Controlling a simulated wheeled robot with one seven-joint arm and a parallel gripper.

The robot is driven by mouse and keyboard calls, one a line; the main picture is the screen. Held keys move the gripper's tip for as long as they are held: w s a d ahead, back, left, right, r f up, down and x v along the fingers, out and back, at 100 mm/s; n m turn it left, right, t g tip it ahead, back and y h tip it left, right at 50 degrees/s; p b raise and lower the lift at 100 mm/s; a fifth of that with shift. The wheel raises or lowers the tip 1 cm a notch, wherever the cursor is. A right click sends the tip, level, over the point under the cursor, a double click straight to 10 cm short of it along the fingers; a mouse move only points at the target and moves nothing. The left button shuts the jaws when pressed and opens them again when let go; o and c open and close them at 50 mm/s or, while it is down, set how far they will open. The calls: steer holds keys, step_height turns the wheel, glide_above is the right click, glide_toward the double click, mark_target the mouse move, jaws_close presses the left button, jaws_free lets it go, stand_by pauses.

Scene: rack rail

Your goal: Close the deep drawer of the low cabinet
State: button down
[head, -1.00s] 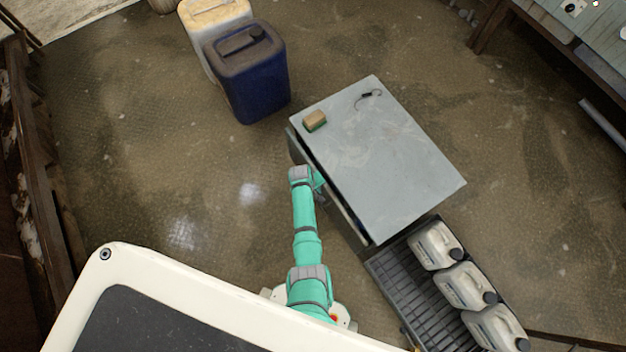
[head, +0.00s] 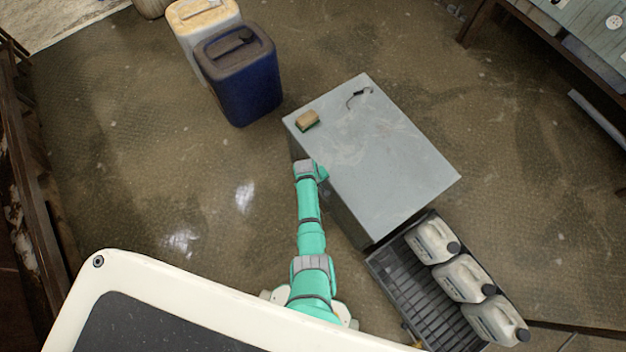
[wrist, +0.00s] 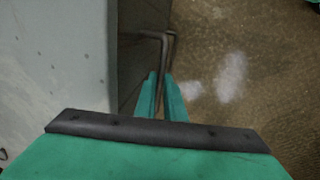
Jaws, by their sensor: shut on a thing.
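The low cabinet (head: 385,160) has a grey top and a dark front facing lower left in the head view. Its top also shows at the left of the wrist view (wrist: 60,50). The deep drawer's front (wrist: 138,65) is a dark, shadowed face right beside the top; no open gap shows behind it. A bent metal bar handle (wrist: 168,46) stands out from that face. My gripper (wrist: 161,76) is shut on the handle, with its green fingers at the bar. In the head view my wrist hides the handle.
A sponge (head: 307,120) and a dark hooked item (head: 358,96) lie on the cabinet top. A black tray (head: 405,287) with pale canisters (head: 463,278) sits at the lower right. A blue jerrycan (head: 240,80) stands at the upper left. Floor left of my arm is clear.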

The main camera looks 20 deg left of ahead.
steer(key=shift+w+d, duration=0.2)
steer(key=c, duration=1.8)
jaws_free()
steer(key=shift+c, duration=0.2)
steer(key=shift+s+a+r, duration=0.1)
steer(key=shift+r, duration=0.35)
step_height(320, 180, up, 10)
steer(key=s+a, duration=0.1)
steer(key=shift+s, duration=0.2)
steer(key=shift+f, duration=0.15)
